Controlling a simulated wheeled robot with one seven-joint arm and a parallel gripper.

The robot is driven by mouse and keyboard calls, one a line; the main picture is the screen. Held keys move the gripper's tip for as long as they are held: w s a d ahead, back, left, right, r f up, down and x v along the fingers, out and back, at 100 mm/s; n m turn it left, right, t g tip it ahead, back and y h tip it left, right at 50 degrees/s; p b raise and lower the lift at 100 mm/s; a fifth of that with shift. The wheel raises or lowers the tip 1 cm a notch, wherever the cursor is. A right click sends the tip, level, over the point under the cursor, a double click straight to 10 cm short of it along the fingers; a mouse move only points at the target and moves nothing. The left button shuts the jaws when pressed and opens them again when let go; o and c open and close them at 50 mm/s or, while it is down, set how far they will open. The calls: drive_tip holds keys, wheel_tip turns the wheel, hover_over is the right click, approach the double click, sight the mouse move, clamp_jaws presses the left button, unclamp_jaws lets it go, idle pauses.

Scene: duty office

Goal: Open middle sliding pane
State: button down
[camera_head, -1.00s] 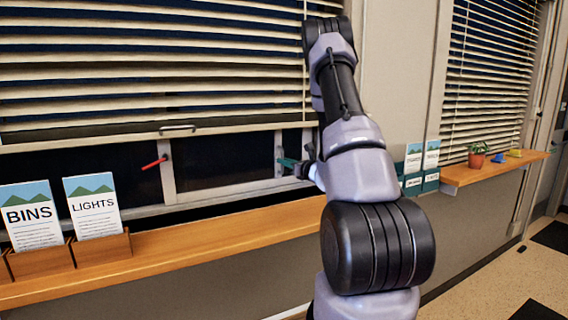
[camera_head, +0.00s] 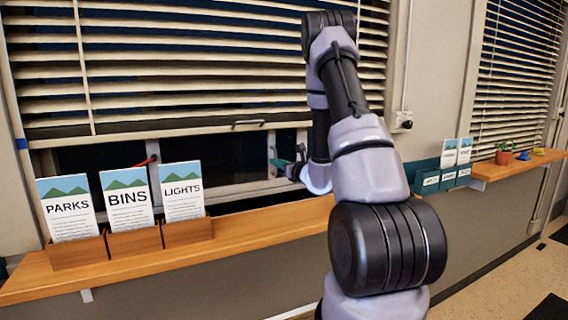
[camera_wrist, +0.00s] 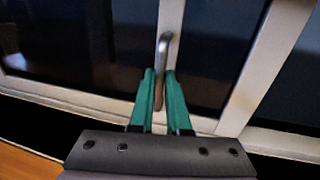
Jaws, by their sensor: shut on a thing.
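The sliding window shows below the raised blind. Its dark pane (camera_head: 207,157) stands between two pale uprights, and I cannot tell for sure that it is the middle one. In the wrist view, a metal bar handle (camera_wrist: 165,44) stands on a pale upright (camera_wrist: 170,18). My gripper (camera_wrist: 160,76) has its green fingers shut on the lower part of this handle. In the head view, my gripper (camera_head: 283,163) shows at the right upright of the dark pane, partly hidden by my arm. A red handle (camera_head: 145,161) is on the upright to the left.
A wooden ledge (camera_head: 245,228) runs below the window, with PARKS, BINS and LIGHTS leaflets (camera_head: 127,200) in wooden holders at left. The slatted blind (camera_head: 190,75) hangs just above. At right are teal leaflet holders (camera_head: 430,180) and a potted plant (camera_head: 505,152).

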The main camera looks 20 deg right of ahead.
drive_tip(key=shift+s+a+f, duration=0.1)
drive_tip(key=shift+a+f, duration=0.05)
drive_tip(key=shift+a, duration=0.1)
drive_tip(key=c, duration=0.9)
unclamp_jaws()
drive_tip(key=shift+d, duration=0.1)
drive_tip(key=v, duration=1)
drive_tip(key=shift+s, duration=0.3)
